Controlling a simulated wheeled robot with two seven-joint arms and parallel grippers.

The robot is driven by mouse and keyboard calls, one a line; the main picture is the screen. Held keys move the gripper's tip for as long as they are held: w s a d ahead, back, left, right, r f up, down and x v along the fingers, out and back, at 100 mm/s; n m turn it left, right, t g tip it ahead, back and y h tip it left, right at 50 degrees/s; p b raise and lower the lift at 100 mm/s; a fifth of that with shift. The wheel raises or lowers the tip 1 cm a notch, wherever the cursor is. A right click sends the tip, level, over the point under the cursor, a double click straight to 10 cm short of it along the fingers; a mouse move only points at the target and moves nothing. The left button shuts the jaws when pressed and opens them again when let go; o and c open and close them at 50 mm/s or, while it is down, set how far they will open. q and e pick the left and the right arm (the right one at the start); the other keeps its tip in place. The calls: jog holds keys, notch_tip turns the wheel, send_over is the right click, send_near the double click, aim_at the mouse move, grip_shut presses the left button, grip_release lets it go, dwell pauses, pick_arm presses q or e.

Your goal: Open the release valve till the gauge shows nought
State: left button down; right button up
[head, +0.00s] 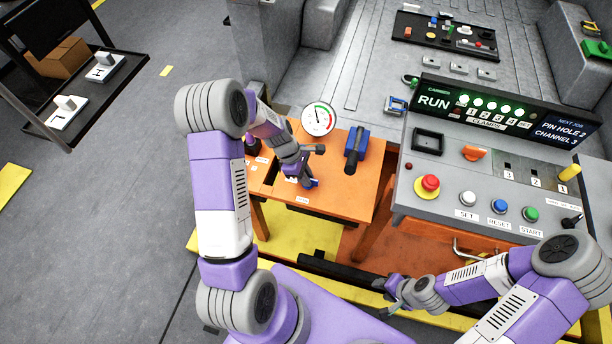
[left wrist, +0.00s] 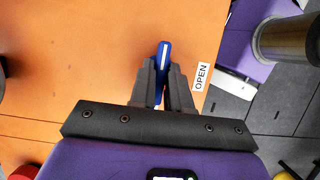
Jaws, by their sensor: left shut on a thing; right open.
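The release valve's blue lever (left wrist: 162,60) stands between my left gripper's fingers in the left wrist view. My left gripper (left wrist: 162,85) is shut on it, over the orange table (left wrist: 80,60). In the head view my left gripper (head: 305,178) hides most of the valve; a bit of the blue lever (head: 312,184) shows. A white label reading OPEN (left wrist: 201,77) lies to the right of the lever in the wrist view. The round gauge (head: 318,118) has a white face with green and red marks; its needle is too small to read surely. My right gripper (head: 394,294) is open and empty, low at the right.
A blue and black device (head: 356,148) stands on the table right of the gauge. The grey control panel (head: 450,195) with buttons and a RUN display (head: 480,104) is at the right. A dark cart (head: 105,85) stands far left. The floor between is clear.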

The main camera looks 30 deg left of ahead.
pick_arm(q)
jog(key=m+g+p, duration=0.1)
jog(key=m+p, duration=0.1)
jog(key=m, duration=0.1)
jog(key=shift+m, duration=0.4)
jog(key=m+g+p, duration=0.1)
jog(key=m+g, duration=0.1)
jog(key=m, duration=0.1)
jog(key=shift+w+d+f+m, duration=0.1)
jog(key=shift+m, duration=0.2)
jog(key=m, duration=0.2)
jog(key=m+g+y, duration=0.1)
jog(key=m, duration=0.2)
jog(key=shift+d+g+p, duration=0.1)
jog(key=shift+g+p, duration=0.2)
jog(key=shift+w+d+f+m+g+y, duration=0.15)
jog(key=shift+m+y, duration=0.4)
jog(key=shift+m, duration=0.8)
jog(key=shift+s+a+r+m+g+y, duration=0.1)
jog(key=shift+m+g+y, duration=0.3)
jog(key=shift+m, duration=0.95)
jog(key=c, duration=1.1)
grip_release()
jog(key=shift+w, duration=0.1)
jog(key=shift+c, duration=0.2)
jog(key=p+v, duration=0.1)
jog(key=v, duration=0.6)
jog(key=shift+r+p, duration=0.3)
